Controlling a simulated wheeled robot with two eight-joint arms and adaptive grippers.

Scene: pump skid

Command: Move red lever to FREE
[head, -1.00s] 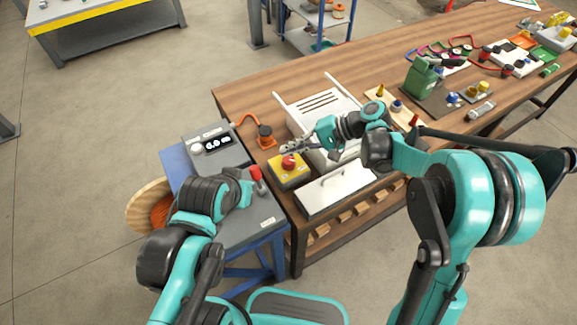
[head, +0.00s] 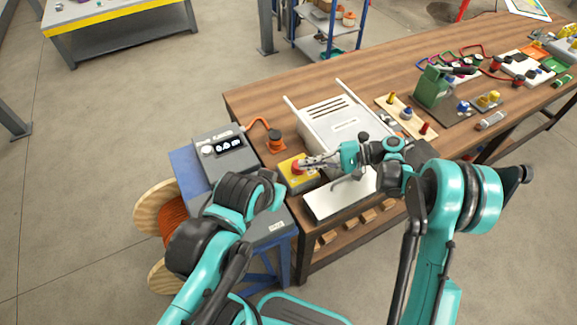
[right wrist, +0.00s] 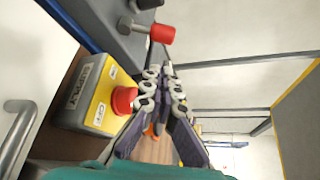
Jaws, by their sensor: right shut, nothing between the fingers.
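The red lever's knob (right wrist: 162,33) shows in the right wrist view on a short metal rod from a grey box; any FREE mark is not readable. In the head view the lever is hidden behind my left arm. My right gripper (right wrist: 165,82) is shut and empty, its fingertips below the knob in the picture and apart from it. In the head view my right gripper (head: 308,163) is close beside the red button (head: 297,166) of a yellow box. My left gripper is hidden beyond its dark wrist.
The yellow box (right wrist: 92,98) reads SUPPLY and OFF; its red button (right wrist: 122,98) is left of my right fingers. A grey unit with a display (head: 230,146) stands on the blue stand. A white panelled case (head: 338,118) and a handled white panel (head: 325,201) sit nearby.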

